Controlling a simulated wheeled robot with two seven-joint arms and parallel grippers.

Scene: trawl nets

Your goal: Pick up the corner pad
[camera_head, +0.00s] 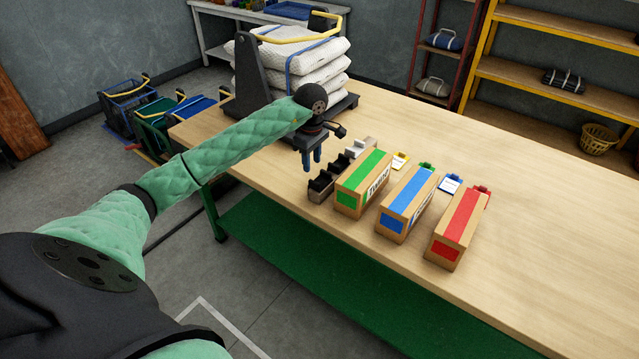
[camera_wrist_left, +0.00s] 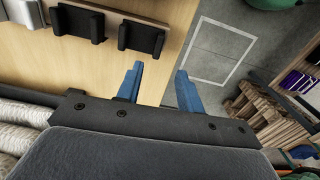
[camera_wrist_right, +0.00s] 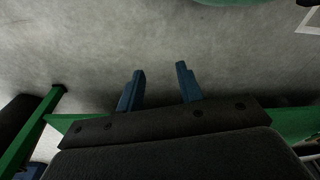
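Dark, bracket-shaped pieces that look like corner pads stand in a row on the table, left of the green-striped box. The nearest black pad (camera_head: 320,186) and a second black pad (camera_head: 340,164) are followed by a pale grey piece (camera_head: 358,149). In the left wrist view two dark pads show at the upper left, one of them (camera_wrist_left: 140,38) close to the fingers. My left gripper (camera_head: 312,160) points down above the table beside the row. Its blue fingers are apart and empty. My right gripper (camera_wrist_right: 160,72) is open and empty over the grey floor, outside the head view.
Boxes with green (camera_head: 364,182), blue (camera_head: 407,203) and red (camera_head: 458,228) stripes stand right of the pads, with small coloured tags behind. Stacked white sacks (camera_head: 305,68) stand on a dark stand at the table's back left. The table (camera_head: 520,180) is clear at the right.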

